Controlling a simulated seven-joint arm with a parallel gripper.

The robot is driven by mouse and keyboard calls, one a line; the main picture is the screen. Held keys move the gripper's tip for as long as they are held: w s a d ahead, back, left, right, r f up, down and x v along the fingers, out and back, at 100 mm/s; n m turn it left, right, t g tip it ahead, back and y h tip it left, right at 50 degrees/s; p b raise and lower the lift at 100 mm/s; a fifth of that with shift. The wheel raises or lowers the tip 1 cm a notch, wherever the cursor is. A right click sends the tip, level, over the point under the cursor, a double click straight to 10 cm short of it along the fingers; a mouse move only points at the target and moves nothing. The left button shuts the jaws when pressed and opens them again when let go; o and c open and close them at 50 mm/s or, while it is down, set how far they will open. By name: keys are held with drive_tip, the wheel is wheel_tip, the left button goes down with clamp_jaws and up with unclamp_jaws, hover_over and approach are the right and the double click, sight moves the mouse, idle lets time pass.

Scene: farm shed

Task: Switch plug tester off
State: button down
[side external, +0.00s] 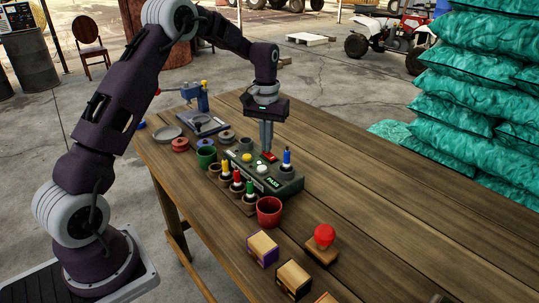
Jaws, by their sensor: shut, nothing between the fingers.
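The plug tester (285,184) is a dark green box on the wooden table, with "PASS" lettering on its front. On its top are a red switch (269,157), a yellow button (247,157), a white button (262,169) and a blue plug (287,157) standing upright in a dark socket. My gripper (267,148) points down at the tester's far side, fingers shut and empty. Its tips are just above or at the red switch; I cannot tell whether they touch. The switch's position is too small to read.
Yellow, red and green plugs (237,181) stand in holders along the tester's near-left side. Wooden blocks (293,279) and a red-knobbed block (323,240) lie in front. The table's right side is clear.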

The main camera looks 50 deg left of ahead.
drive_tip(key=shift+f, duration=0.5)
drive_tip(key=shift+r, duration=3.55)
drive_tip(key=shift+r, duration=0.1)
drive_tip(key=s+d+r+m+t, duration=0.3)
drive_tip(key=s+d+r, duration=0.8)
drive_tip(key=s+r, duration=0.25)
drive_tip(key=s+d+f+m+t, duration=0.1)
drive_tip(key=s+d+f, duration=0.1)
drive_tip(key=s, duration=0.7)
drive_tip(key=s+d+f+m+t, duration=0.1)
drive_tip(key=s+d+f+m, duration=0.1)
drive_tip(key=s, duration=0.7)
drive_tip(key=shift+d+f+t, duration=0.15)
drive_tip(key=shift+d+t, duration=0.15)
drive_tip(key=shift+d, duration=0.15)
drive_tip(key=shift+s, duration=0.1)
